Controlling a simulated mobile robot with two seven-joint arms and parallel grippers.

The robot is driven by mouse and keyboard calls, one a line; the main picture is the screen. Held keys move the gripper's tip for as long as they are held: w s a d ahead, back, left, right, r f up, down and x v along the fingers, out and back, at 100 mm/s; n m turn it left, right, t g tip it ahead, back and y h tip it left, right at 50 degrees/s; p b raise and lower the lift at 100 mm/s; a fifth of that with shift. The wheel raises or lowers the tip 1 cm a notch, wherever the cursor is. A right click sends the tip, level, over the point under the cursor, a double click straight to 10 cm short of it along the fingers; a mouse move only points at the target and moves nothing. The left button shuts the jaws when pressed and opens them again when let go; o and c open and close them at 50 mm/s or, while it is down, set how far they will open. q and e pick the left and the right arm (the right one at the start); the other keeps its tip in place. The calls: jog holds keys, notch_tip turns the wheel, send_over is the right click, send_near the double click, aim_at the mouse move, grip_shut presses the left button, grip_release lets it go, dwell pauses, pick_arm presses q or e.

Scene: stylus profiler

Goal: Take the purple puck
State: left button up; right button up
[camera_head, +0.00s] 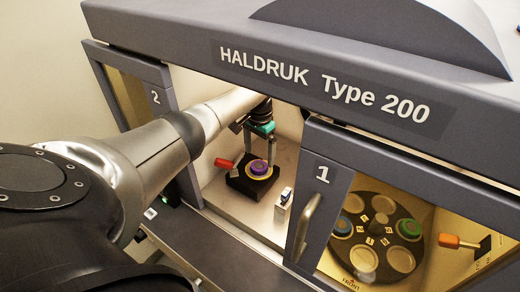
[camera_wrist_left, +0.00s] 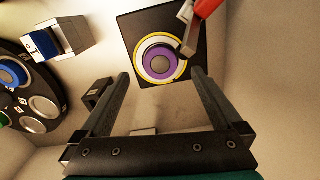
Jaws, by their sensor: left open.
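The purple puck (camera_head: 259,166) with a grey centre sits in a yellow-and-white ring on a black block (camera_head: 241,187), inside the machine's left bay. In the left wrist view the puck (camera_wrist_left: 158,62) lies just beyond the fingertips, roughly centred between them. My left gripper (camera_head: 258,152) reaches in from above and is open; its fingers (camera_wrist_left: 160,75) hold nothing. A metal clamp arm (camera_wrist_left: 187,32) with a red handle (camera_wrist_left: 207,6) reaches over the ring's edge; I cannot tell whether it touches the puck. My right gripper is not in view.
Door 2 (camera_head: 155,99) stands open at left. Door 1 (camera_head: 322,175), with a metal handle (camera_head: 304,222), is beside the bay. Behind its glass is a carousel (camera_head: 377,205) with blue and green pucks.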

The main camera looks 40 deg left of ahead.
aim_at(259, 166)
pick_arm(q)
notch_tip(259, 166, down, 4)
jog(key=shift+f+b, duration=0.1)
jog(key=shift+b, duration=0.3)
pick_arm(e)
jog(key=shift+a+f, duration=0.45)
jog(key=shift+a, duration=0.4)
pick_arm(q)
jog(key=shift+c, duration=0.3)
jog(key=c, duration=1.4)
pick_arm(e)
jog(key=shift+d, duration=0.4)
